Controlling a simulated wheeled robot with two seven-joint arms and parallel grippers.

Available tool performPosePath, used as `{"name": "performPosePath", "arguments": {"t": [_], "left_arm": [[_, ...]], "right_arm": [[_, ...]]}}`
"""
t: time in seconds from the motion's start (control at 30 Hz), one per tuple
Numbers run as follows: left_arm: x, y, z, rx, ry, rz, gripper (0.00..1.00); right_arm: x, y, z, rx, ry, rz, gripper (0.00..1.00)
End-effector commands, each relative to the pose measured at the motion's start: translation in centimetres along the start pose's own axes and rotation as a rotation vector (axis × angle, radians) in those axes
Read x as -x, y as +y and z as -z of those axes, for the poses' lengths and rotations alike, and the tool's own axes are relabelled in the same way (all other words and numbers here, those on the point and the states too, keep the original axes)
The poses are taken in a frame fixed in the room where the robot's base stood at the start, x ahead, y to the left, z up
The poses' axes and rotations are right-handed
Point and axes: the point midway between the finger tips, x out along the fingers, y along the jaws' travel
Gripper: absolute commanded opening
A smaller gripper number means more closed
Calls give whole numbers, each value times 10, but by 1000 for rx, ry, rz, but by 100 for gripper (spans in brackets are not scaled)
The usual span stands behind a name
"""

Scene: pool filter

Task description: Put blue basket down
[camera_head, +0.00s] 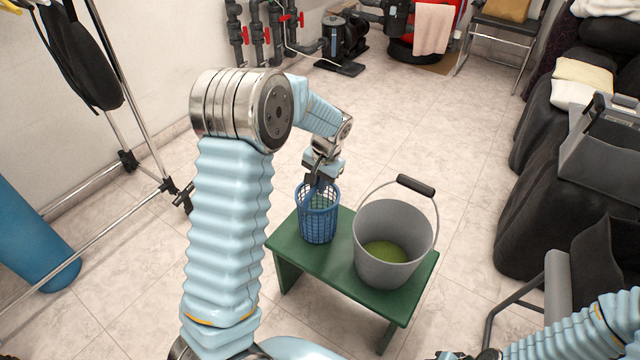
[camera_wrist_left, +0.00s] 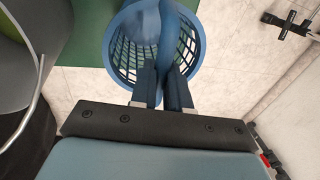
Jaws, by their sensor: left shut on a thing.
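The blue basket (camera_head: 318,222) is an upright mesh cylinder at the left end of the green bench (camera_head: 290,256) in the head view. I cannot tell whether its bottom touches the bench top. My left gripper (camera_head: 319,180) is at the basket's top, shut on its rim or handle. In the left wrist view the basket (camera_wrist_left: 124,45) is at the top middle, and the gripper's dark fingers (camera_wrist_left: 162,88) close on a blue strip of it. My right gripper is not in view; only part of my right arm shows at the lower right.
A grey bucket (camera_head: 385,268) with green contents and a raised handle stands on the bench, right of the basket. A clothes rack (camera_head: 133,95) stands at the left. A folding chair (camera_head: 556,290) is at the right. The tiled floor behind the bench is clear.

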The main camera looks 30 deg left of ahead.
Motion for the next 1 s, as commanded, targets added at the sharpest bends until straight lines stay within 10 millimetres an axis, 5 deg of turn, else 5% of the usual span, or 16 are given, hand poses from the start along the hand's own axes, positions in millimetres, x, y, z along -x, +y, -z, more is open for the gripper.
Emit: {"name": "performPosePath", "arguments": {"t": [0.17, 0.2, 0.4, 0.77, 1.0], "left_arm": [[-3, 0, 0, 1, 1, 0, 0], [-3, 0, 0, 1, 0, 0, 17], [-3, 0, 0, 1, 1, 0, 45], [5, 0, 1, 1, 4, 0, 45], [55, 0, 1, 1, 6, 0, 45]], "right_arm": [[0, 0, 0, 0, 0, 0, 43], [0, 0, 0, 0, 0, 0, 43], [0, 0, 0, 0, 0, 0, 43], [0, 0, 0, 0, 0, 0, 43], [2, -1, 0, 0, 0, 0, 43]]}}
